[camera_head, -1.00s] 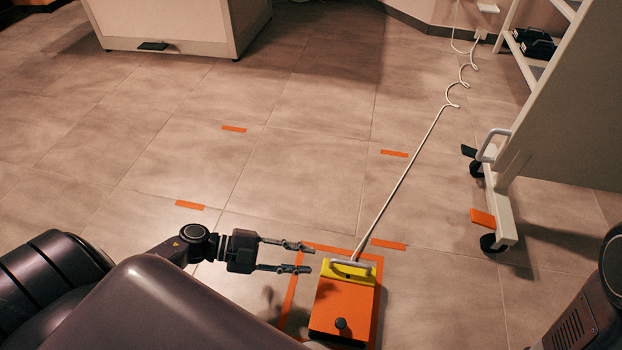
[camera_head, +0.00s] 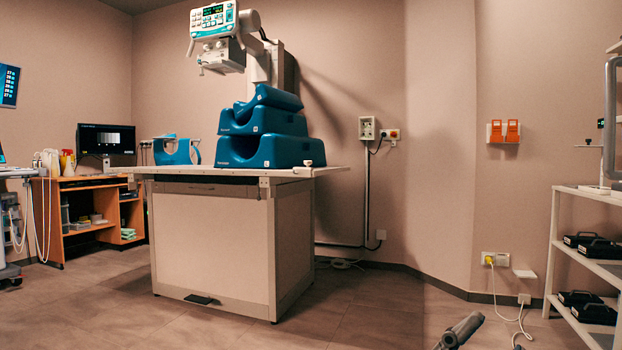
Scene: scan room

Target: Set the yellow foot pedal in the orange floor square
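The yellow foot pedal and the orange floor square are out of view, below the bottom edge of the head view.
An examination table (camera_head: 213,245) with blue cushions (camera_head: 265,135) stands left of centre under a scanner head (camera_head: 219,35). A wooden desk (camera_head: 97,187) is at the left. A white shelf rack (camera_head: 560,192) with black cases stands at the right. Floor shows between table and rack.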

